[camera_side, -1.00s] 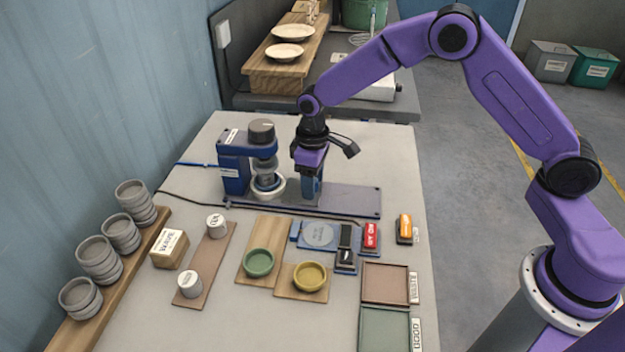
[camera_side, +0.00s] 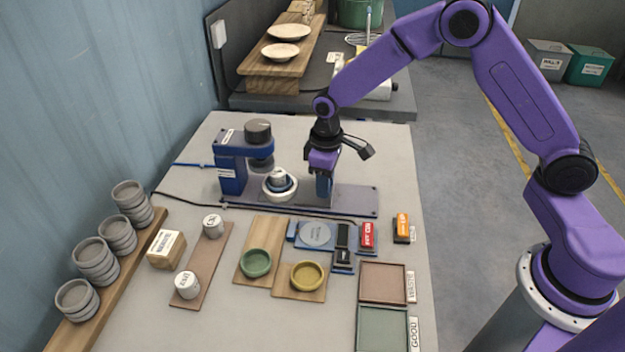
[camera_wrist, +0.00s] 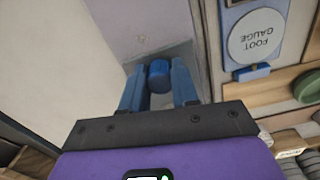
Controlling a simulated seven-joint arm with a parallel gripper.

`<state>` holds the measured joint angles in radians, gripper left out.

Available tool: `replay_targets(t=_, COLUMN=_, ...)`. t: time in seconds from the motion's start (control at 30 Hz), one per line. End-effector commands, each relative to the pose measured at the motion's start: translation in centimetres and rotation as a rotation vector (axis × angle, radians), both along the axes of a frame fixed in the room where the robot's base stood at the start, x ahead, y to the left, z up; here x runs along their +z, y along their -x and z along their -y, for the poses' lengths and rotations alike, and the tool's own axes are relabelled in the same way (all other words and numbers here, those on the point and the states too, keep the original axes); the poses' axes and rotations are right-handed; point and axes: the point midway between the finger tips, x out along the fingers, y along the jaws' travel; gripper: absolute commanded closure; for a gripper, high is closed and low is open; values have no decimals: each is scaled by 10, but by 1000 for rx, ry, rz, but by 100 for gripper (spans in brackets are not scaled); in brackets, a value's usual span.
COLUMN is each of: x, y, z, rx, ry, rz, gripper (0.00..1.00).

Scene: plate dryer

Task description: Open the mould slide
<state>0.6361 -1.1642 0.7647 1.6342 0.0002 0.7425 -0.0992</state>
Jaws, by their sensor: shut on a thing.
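The blue press (camera_side: 232,165) stands at the left end of a long grey base plate (camera_side: 355,200). Its dark head (camera_side: 259,150) hangs over the left side of the slide. The mould slide (camera_side: 281,190) carries a pale round ring with a grey mould in it, and sits mostly to the right of the head. My gripper (camera_side: 324,192) is low over the plate, right of the mould. In the wrist view my gripper (camera_wrist: 158,88) is shut on a round blue knob (camera_wrist: 159,70). The link between knob and mould is hidden.
The plate is bare to the right of my gripper. In front lie a blue foot gauge (camera_side: 316,234), a green dish (camera_side: 256,262), a yellow dish (camera_side: 306,275), and brown (camera_side: 383,283) and green (camera_side: 382,330) trays. Stacked grey bowls (camera_side: 92,258) stand at left.

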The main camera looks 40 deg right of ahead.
Motion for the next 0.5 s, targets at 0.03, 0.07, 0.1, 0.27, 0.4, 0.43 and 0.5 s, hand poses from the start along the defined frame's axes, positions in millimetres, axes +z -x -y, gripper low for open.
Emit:
replay_targets(t=0.03, x=1, y=6, z=7, rx=-1, ry=2, rz=-2, gripper=100)
replay_targets(t=0.07, x=1, y=9, z=9, rx=-1, ry=1, rz=-2, gripper=100)
replay_targets(t=0.1, x=1, y=13, z=14, rx=-1, ry=1, rz=-2, gripper=100)
replay_targets(t=0.27, x=1, y=31, z=31, rx=-1, ry=2, rz=-2, gripper=100)
replay_targets(t=0.4, x=1, y=46, z=47, rx=-1, ry=1, rz=-2, gripper=100)
replay_targets(t=0.43, x=0, y=49, z=50, rx=-1, ry=2, rz=-2, gripper=100)
replay_targets(t=0.5, x=1, y=56, z=56, rx=-2, ry=1, rz=-2, gripper=100)
